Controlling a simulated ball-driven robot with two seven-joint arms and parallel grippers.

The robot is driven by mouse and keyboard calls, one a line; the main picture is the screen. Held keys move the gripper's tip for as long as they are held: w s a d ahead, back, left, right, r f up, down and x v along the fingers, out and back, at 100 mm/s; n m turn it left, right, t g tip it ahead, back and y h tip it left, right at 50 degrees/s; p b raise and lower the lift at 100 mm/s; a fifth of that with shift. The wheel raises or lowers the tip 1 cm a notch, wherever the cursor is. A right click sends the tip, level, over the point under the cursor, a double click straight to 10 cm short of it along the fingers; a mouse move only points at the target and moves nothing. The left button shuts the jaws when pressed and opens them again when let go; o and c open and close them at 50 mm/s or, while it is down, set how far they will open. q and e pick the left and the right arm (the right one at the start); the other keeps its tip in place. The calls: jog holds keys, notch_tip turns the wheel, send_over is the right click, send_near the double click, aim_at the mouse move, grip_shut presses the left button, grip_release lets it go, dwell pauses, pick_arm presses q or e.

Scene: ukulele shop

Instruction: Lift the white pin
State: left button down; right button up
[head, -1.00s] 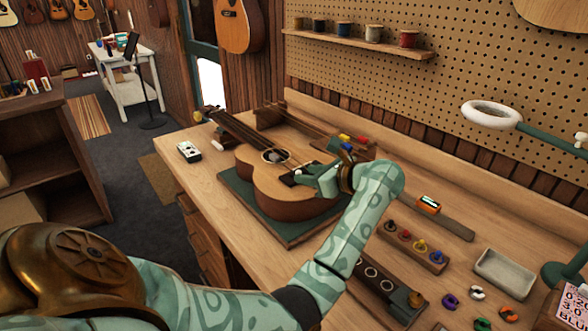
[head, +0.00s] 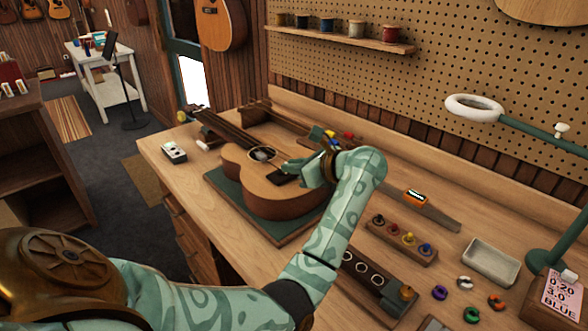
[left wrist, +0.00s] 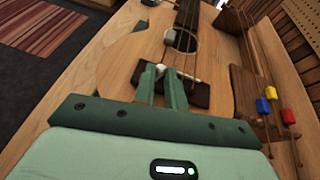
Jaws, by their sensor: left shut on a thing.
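The ukulele (head: 262,192) lies face up on a green mat (head: 225,204) on the workbench. My left gripper (head: 292,168) is over its dark bridge (head: 283,179). In the left wrist view the gripper (left wrist: 161,74) is shut at the bridge (left wrist: 192,93), its fingertips close around a small white pin (left wrist: 160,68). Most of the pin is hidden, and I cannot tell whether it still sits in its hole. A white saddle strip (left wrist: 187,75) lies just right of the fingertips. The pin is not clear in the head view. My right gripper is not in view.
A block of coloured pegs (head: 401,241), a shallow pale tray (head: 490,262) and several coloured rings stand right on the bench. A white pedal-like box (head: 173,152) is at left. A ring lamp (head: 473,107) overhangs the right. Pegboard and spool shelf are behind.

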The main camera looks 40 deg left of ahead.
pick_arm(q)
jog(key=shift+r, duration=0.2)
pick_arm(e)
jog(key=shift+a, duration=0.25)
pick_arm(q)
jog(key=c, duration=1.4)
grip_release()
jog(key=shift+c, duration=0.2)
